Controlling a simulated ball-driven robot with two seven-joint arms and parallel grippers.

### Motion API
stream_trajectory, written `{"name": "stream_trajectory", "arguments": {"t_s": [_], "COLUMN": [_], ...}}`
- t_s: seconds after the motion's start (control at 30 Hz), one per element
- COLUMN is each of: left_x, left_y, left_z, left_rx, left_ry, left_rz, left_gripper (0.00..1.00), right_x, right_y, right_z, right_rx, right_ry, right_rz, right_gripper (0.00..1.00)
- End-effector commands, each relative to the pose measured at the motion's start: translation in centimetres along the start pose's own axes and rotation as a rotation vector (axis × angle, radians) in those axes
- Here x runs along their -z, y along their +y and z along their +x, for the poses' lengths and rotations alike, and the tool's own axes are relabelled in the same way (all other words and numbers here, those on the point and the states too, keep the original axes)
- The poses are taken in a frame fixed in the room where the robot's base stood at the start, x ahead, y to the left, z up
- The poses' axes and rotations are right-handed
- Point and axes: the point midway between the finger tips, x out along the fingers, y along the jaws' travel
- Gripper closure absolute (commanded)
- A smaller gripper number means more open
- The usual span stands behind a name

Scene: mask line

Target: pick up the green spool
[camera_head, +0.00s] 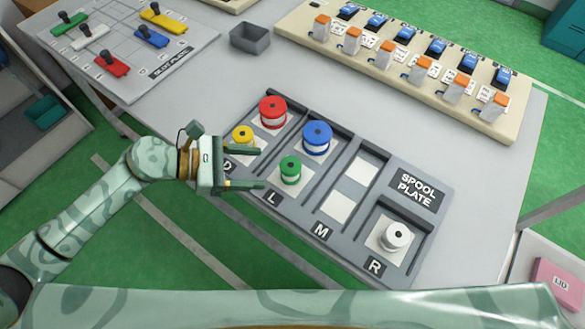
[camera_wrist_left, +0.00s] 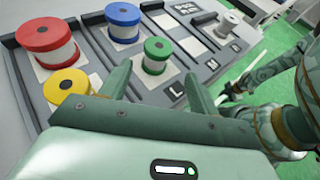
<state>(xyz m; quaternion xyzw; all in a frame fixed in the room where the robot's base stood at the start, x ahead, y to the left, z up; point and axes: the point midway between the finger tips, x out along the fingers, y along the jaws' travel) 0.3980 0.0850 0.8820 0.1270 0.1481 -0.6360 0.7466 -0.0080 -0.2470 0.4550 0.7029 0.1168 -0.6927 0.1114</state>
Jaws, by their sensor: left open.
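The green spool (camera_head: 290,171) stands upright on a pale square in the L column of the spool plate (camera_head: 430,224), nearest the plate's front edge. My left gripper (camera_head: 262,169) is open and empty, just left of the green spool, its two fingers pointing toward it. In the left wrist view the green spool (camera_wrist_left: 156,58) shows beyond and between the open fingers (camera_wrist_left: 158,80), apart from both. I cannot make out my right gripper in either view.
A yellow spool (camera_head: 243,137) stands close by the left gripper's upper finger. A red spool (camera_head: 272,111) and a blue spool (camera_head: 317,137) stand behind; a white spool (camera_head: 396,236) sits in column R. Raised walls divide the plate. A grey bin (camera_head: 250,38) stands farther back.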

Motion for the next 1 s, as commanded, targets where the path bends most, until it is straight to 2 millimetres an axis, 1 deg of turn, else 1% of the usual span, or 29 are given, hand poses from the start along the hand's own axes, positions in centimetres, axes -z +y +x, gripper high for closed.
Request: {"name": "stream_trajectory", "arguments": {"t_s": [0.03,0.1,0.2,0.37,0.53,0.6,0.7,0.9,0.93,0.97,1.0], "left_x": [0.0,0.0,0.1,0.2,0.7,0.6,0.6,0.6,0.6,0.6,0.6], "left_y": [0.0,0.0,0.0,0.1,0.4,0.4,0.4,0.4,0.4,0.4,0.4], "left_z": [1.2,2.6,3.9,5.1,8.0,8.9,9.6,9.7,9.7,9.7,9.7], "left_rx": [0.001,0.001,0.001,0.001,0.002,0.001,0.001,0.001,0.001,0.001,0.001], "left_ry": [-0.003,-0.002,0.0,0.001,-0.001,-0.001,0.001,0.002,0.002,0.002,0.002], "left_rz": [-0.003,-0.001,-0.001,-0.002,-0.003,-0.001,-0.001,0.001,0.001,0.001,0.001], "left_gripper": [0.39,0.39,0.39,0.39,0.39,0.39,0.39,0.39,0.41,0.5,0.61], "right_x": [0.0,-0.1,-0.1,-0.2,-0.5,-0.5,-0.5,-0.5,-0.5,-0.5,-0.5], "right_y": [0.1,0.2,0.3,0.4,0.6,0.7,0.7,0.8,0.8,0.7,0.7], "right_z": [0.1,0.2,0.2,0.4,1.0,1.1,1.1,1.1,1.1,1.1,1.1], "right_rx": [-0.001,-0.003,-0.003,-0.005,-0.007,-0.007,-0.008,-0.008,-0.008,-0.008,-0.008], "right_ry": [0.0,-0.001,-0.001,-0.003,-0.009,-0.009,-0.01,-0.01,-0.01,-0.01,-0.01], "right_rz": [0.0,-0.001,0.0,0.0,0.001,0.001,0.001,0.0,0.0,0.0,0.0], "right_gripper": [0.64,0.64,0.64,0.64,0.64,0.64,0.64,0.64,0.64,0.64,0.64]}}
